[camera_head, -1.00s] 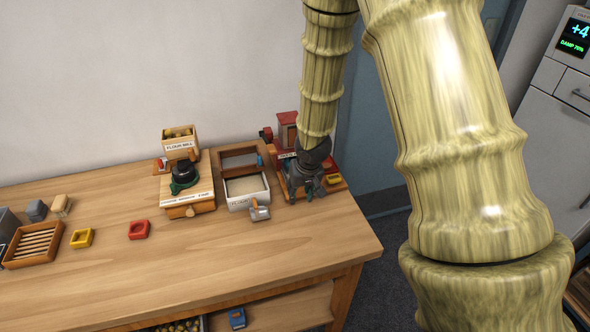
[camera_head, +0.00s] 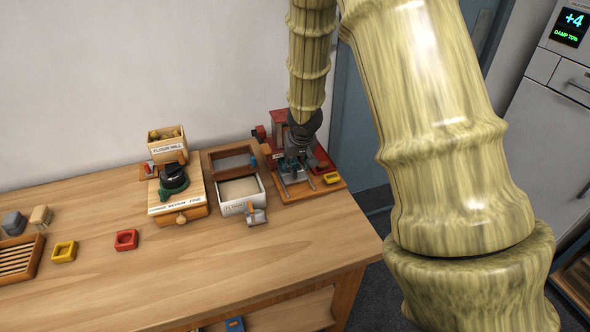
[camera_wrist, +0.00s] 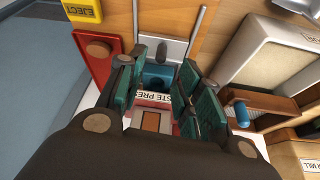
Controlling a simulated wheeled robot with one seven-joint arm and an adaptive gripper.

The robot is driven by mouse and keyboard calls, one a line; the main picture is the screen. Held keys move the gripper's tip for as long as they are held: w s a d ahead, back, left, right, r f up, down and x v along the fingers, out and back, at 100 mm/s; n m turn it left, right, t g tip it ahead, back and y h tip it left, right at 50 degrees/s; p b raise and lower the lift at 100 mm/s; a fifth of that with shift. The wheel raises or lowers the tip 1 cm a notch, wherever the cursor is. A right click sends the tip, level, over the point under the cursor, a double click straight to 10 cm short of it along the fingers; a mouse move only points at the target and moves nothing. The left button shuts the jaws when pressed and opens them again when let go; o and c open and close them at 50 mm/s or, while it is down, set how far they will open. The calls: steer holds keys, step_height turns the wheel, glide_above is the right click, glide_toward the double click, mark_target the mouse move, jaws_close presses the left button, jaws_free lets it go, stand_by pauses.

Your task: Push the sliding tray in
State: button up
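The paste press (camera_head: 281,124) stands at the back right of the table, with a red housing and a wooden base. Its grey sliding tray (camera_wrist: 176,48) shows in the wrist view between two metal rails, with a dark knob and a blue block-like piece (camera_wrist: 157,78) on it. My gripper (camera_head: 293,168) is down over the press, largely hiding the tray in the head view. In the wrist view its green-padded fingers (camera_wrist: 162,88) are apart, with the blue piece and the press label showing between them. I cannot tell whether a finger touches the tray.
A red button plate (camera_wrist: 98,48) and a yellow eject plate (camera_wrist: 83,10) lie beside the rails. The flour box (camera_head: 242,205) and flour mill (camera_head: 178,195) stand left of the press. Red (camera_head: 126,240) and yellow (camera_head: 64,251) moulds lie on the otherwise clear front table.

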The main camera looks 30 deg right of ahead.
mark_target(295, 171)
steer(key=shift+p+x, duration=0.3)
steer(key=shift+x, duration=2.75)
jaws_close()
